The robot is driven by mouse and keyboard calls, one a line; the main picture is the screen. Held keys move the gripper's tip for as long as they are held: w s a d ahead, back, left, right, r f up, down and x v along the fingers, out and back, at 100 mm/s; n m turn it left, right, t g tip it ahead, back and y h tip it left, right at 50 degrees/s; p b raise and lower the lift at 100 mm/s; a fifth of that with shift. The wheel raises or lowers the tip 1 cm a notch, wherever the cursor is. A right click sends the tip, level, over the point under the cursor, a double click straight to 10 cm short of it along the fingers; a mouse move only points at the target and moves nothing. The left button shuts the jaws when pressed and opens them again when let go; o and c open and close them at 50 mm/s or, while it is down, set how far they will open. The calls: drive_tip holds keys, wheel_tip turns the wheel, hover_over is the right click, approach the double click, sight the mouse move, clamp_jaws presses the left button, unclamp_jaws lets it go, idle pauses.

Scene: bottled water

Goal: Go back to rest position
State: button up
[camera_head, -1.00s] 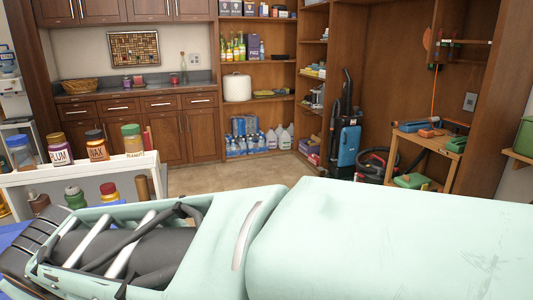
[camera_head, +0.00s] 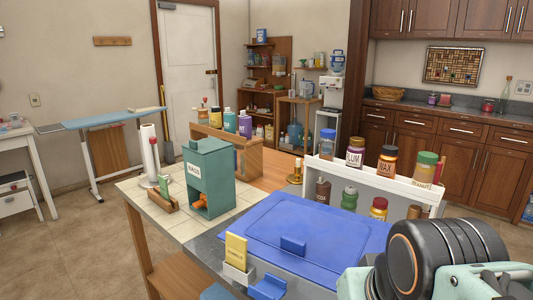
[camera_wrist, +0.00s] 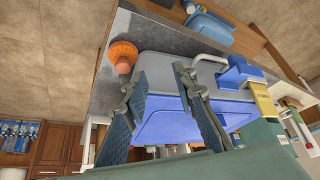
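My gripper (camera_wrist: 160,74) shows in the wrist view with its two fingers apart and nothing between them. The blue lid of a cooler-like box (camera_wrist: 160,124) is seen behind the fingers; whether they touch it cannot be told. In the head view my black and mint arm fills the lower right corner, and the gripper itself is out of frame. Bottled water packs (camera_wrist: 15,135) show at the left edge of the wrist view, far from the gripper. In the head view only a sliver of blue bottles (camera_head: 528,211) shows at the right edge.
The blue-lidded box (camera_head: 310,225) stands on a counter beside my arm. A white rack with jars (camera_head: 374,176) is close behind it. A green box (camera_head: 210,177) stands on the tiled table. An orange round object (camera_wrist: 123,54) is near the fingers in the picture. Floor at left is open.

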wheel_tip(320, 180, up, 24)
drive_tip(key=p, duration=2.2)
drive_tip(key=shift+f, duration=0.2)
